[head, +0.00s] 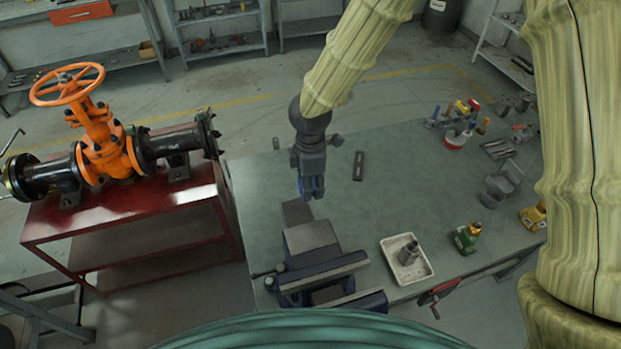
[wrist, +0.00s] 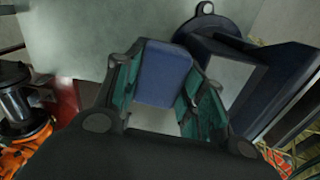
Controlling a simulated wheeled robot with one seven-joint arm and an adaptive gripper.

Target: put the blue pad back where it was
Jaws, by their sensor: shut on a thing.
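My gripper (head: 312,190) is over the green workbench (head: 350,215), just behind the bench vise (head: 312,245) in the head view. In the wrist view, my gripper (wrist: 163,95) has its two green-lined fingers on either side of the blue pad (wrist: 162,73), shut on it. The pad is a flat blue block and hangs above the bench top. In the head view only a small bit of blue shows between the fingers. The vise (wrist: 250,75) lies to the right of the pad in the wrist view, apart from it.
A dark flat bar (head: 359,166) lies right of my gripper. A white tray (head: 406,259) with a metal part stands right of the vise. A green bottle-like item (head: 467,238) is farther right. The orange gate valve (head: 100,150) sits on a red stand (head: 130,215) at left.

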